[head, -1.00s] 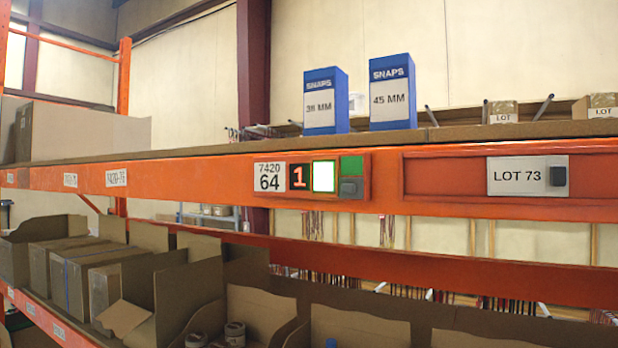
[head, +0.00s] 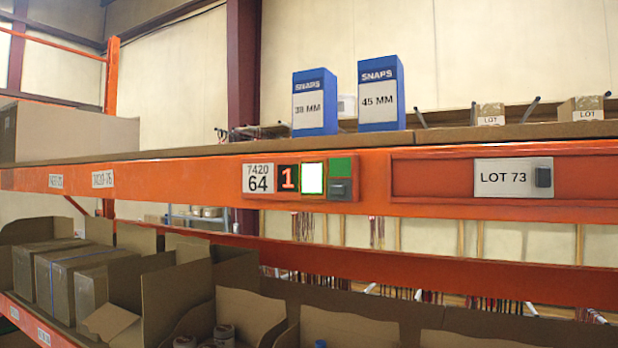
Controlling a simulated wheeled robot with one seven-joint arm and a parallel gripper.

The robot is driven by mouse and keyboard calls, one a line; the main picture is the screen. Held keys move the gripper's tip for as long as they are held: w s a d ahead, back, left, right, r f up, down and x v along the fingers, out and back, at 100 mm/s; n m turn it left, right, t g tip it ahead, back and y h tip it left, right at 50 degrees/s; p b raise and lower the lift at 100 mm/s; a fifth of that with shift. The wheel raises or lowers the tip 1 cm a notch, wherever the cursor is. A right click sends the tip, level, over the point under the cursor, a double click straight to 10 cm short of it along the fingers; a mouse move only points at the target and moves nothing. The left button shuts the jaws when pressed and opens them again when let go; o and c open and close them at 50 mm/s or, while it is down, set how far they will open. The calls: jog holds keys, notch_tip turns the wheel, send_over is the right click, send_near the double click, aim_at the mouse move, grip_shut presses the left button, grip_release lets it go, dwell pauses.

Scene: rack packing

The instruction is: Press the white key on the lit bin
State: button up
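A white key (head: 312,178) glows on a small panel fixed to the orange shelf beam (head: 225,183). Left of it a red lit digit display (head: 288,178) reads 1. Right of it are a green patch (head: 341,167) and a grey button (head: 340,187). The label (head: 259,178) beside the panel reads 7420 64. Two blue SNAPS boxes, one marked 38 MM (head: 314,103) and one marked 45 MM (head: 381,94), stand upright on the shelf above the panel. My gripper is not in view.
A LOT 73 label (head: 505,177) with a grey button (head: 543,177) is on the beam at right. Small LOT boxes (head: 581,108) stand on the shelf above. Open cardboard bins (head: 350,325) fill the lower shelf. The space before the beam looks clear.

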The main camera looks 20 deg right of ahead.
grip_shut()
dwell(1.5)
